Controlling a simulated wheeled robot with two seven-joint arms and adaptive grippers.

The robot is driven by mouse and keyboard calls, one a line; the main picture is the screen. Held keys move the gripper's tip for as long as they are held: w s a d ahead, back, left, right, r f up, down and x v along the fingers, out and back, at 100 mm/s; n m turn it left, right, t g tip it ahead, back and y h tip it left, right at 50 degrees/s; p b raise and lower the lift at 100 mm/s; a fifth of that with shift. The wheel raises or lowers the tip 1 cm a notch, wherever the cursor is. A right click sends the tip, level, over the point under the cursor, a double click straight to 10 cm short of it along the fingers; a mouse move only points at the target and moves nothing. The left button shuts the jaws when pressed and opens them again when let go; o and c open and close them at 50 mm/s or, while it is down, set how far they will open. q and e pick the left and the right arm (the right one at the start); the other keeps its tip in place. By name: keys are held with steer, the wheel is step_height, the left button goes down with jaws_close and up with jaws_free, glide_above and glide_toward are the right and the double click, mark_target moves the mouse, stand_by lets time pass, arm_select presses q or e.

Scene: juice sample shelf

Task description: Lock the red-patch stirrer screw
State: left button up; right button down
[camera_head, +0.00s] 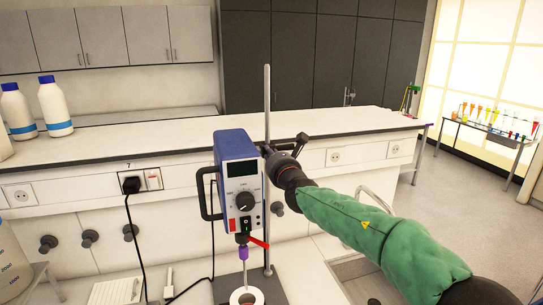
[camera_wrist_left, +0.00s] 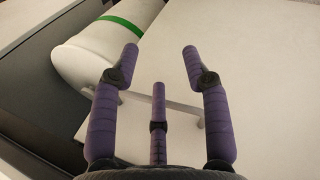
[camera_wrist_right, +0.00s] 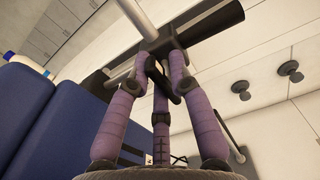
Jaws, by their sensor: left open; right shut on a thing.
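The stirrer (camera_head: 238,172) is a blue box with a dial, held beside an upright metal rod (camera_head: 267,95). A red piece (camera_head: 258,242) sticks out below its housing, above a purple chuck (camera_head: 243,253). My right gripper (camera_head: 272,156) is behind the stirrer's right side, by the rod. In the right wrist view, its purple fingers (camera_wrist_right: 162,70) are shut on a dark clamp screw handle (camera_wrist_right: 160,82) next to the rod (camera_wrist_right: 136,18). A red patch on that handle cannot be made out. My left gripper (camera_wrist_left: 160,55) is open and empty, outside the head view.
A white ring-shaped vessel top (camera_head: 246,297) is under the stirrer shaft. A white cylinder with a green band (camera_wrist_left: 95,50) lies beyond my left fingers. White bottles (camera_head: 55,105) stand on the bench at left. A black power cable (camera_head: 137,240) hangs from the wall socket.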

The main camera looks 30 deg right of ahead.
steer(key=m+b, duration=0.3)
steer(key=b, duration=0.1)
steer(key=shift+s+d+m, duration=0.1)
steer(key=shift+d+m, duration=0.15)
steer(key=shift+m, duration=0.15)
steer(key=m+b, duration=0.2)
steer(key=shift+m, duration=0.4)
steer(key=m+b, duration=0.2)
steer(key=m, duration=0.1)
steer(key=m+b, duration=0.2)
steer(key=m, duration=0.2)
steer(key=m+b, duration=0.2)
steer(key=m, duration=0.2)
steer(key=shift+d+f, duration=0.2)
steer(key=shift+f, duration=0.15)
steer(key=c, duration=1.2)
jaws_free()
steer(key=shift+d, duration=0.1)
steer(key=shift+s, duration=0.15)
steer(key=v, duration=1.1)
steer(key=shift+s+a, duration=0.25)
steer(key=shift+s, duration=0.1)
